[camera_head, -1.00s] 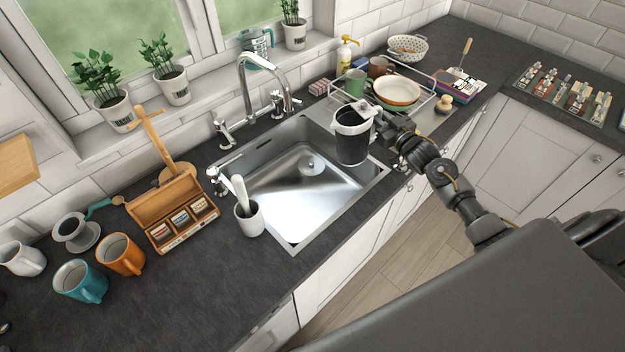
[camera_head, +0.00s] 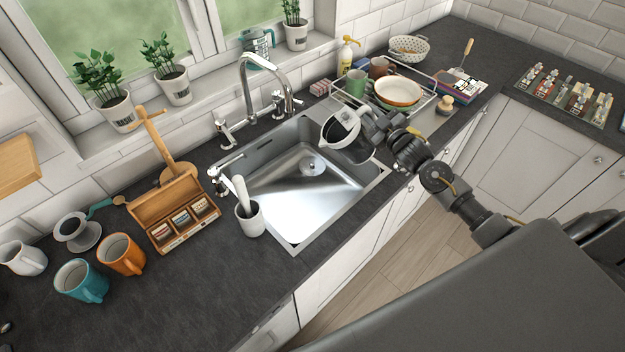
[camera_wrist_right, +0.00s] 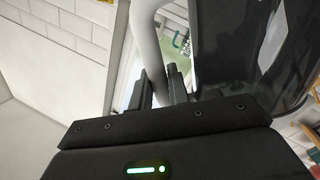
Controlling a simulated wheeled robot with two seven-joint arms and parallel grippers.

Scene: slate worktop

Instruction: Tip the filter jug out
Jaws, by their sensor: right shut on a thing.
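The filter jug (camera_head: 348,144) is dark with a pale rim and band. It is tilted to the left over the right part of the sink (camera_head: 290,225). My right gripper (camera_head: 374,124) is shut on its handle. In the right wrist view, the pale handle (camera_wrist_right: 146,45) runs between the two fingers (camera_wrist_right: 162,90), and the jug's dark glossy body (camera_wrist_right: 235,45) fills the right side. No stream from the jug can be made out. The sink basin below shows bare metal and a drain. My left gripper is not in view.
The chrome tap (camera_head: 262,85) arches over the sink's back edge. A dish rack (camera_head: 425,100) with a bowl (camera_head: 397,92) and mugs stands right of the jug. A white utensil pot (camera_head: 250,219) stands at the sink's left front.

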